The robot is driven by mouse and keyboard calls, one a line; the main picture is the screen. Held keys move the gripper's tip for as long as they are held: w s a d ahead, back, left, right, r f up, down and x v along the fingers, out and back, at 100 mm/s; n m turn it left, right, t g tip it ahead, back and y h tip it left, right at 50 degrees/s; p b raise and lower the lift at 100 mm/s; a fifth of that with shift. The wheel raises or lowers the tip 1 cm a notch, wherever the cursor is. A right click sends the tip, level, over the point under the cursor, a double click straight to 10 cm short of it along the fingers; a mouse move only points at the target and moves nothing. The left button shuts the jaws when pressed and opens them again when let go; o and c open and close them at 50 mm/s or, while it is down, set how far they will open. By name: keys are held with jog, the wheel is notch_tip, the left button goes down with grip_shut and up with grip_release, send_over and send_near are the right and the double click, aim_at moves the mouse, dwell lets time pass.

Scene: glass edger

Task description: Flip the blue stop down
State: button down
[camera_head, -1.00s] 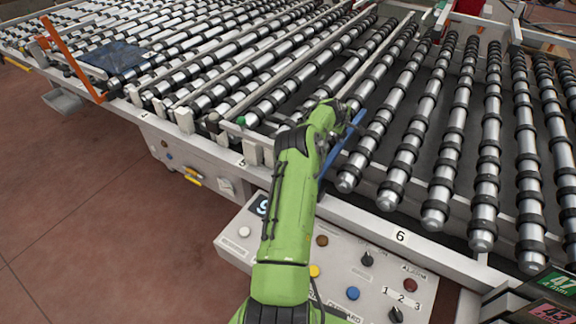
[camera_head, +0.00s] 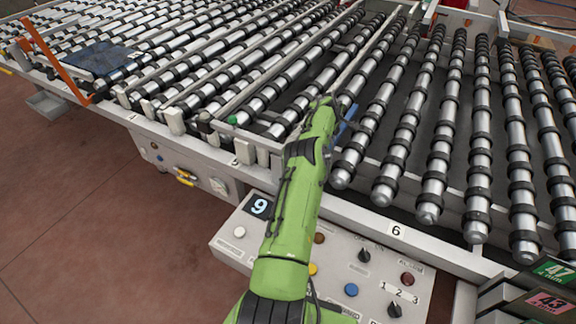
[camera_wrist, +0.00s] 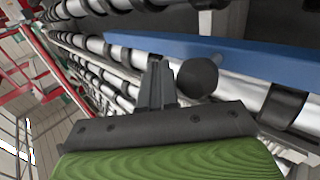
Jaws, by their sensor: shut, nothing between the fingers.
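The blue stop (camera_head: 346,124) is a flat bar at the front of the roller table, partly hidden behind my arm in the head view. It slants up to the right there; its exact tilt is hard to tell. In the wrist view the blue stop (camera_wrist: 235,55) crosses the upper right, just beyond my fingers. My gripper (camera_head: 326,102) is over the rollers beside the bar. In the wrist view my gripper (camera_wrist: 156,80) has its fingers together with nothing between them. I cannot tell whether they touch the bar. A dark round end (camera_wrist: 197,77) shows right of the fingers.
Chrome rollers with black rings (camera_head: 440,150) lie around my gripper. An orange bar (camera_head: 50,55) stands at the far left near a dark glass sheet (camera_head: 102,58). A control panel (camera_head: 330,260) with knobs and buttons lies below my arm. Red-brown floor is clear at left.

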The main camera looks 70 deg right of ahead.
jog(key=shift+w+a+r, duration=0.15)
jog(key=shift+a+r, duration=0.15)
jog(key=shift+r, duration=0.1)
jog(key=b+v, duration=0.2)
jog(key=v, duration=1.2)
jog(key=shift+a+r+b, duration=0.2)
jog(key=shift+a+b, duration=0.15)
jog(key=shift+b, duration=0.05)
